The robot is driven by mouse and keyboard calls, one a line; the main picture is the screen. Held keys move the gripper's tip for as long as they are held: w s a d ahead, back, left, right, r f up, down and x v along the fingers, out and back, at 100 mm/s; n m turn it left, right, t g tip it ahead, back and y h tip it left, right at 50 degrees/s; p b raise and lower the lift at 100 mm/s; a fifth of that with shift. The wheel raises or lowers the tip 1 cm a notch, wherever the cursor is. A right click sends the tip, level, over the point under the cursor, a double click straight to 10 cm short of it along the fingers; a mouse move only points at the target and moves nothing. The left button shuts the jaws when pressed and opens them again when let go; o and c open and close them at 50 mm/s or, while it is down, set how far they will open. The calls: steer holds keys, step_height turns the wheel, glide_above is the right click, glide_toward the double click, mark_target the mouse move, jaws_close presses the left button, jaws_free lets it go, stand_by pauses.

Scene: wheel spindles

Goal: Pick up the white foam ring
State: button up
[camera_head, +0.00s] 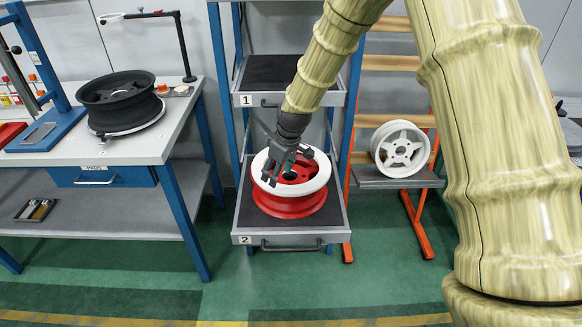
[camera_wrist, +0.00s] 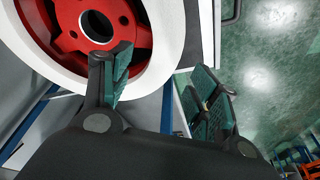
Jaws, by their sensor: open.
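The white foam ring (camera_head: 316,181) lies flat on top of a red wheel (camera_head: 290,208) on the lower pull-out shelf marked 2. My gripper (camera_head: 285,170) is over the left and middle part of the ring, pointing down. In the wrist view, the ring (camera_wrist: 168,35) curves around the red wheel face (camera_wrist: 62,42). My gripper (camera_wrist: 162,64) is open there, with one finger overlapping the ring and the other beyond its outer edge. No grasp shows, and finger height against the ring is hard to tell.
The upper shelf marked 1 (camera_head: 290,99) is above and behind the ring. Blue rack posts (camera_head: 222,85) flank it. A white wheel (camera_head: 400,149) stands on an orange-legged rack at right. A black wheel (camera_head: 117,100) sits on the left workbench (camera_head: 80,150). The green floor in front is clear.

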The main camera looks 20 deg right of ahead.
steer(key=x, duration=0.2)
steer(key=p+x, duration=0.1)
steer(key=shift+a+f, duration=0.2)
steer(key=shift+a, duration=0.1)
steer(key=shift+x, duration=0.8)
steer(key=shift+s, duration=0.1)
steer(key=c, duration=1)
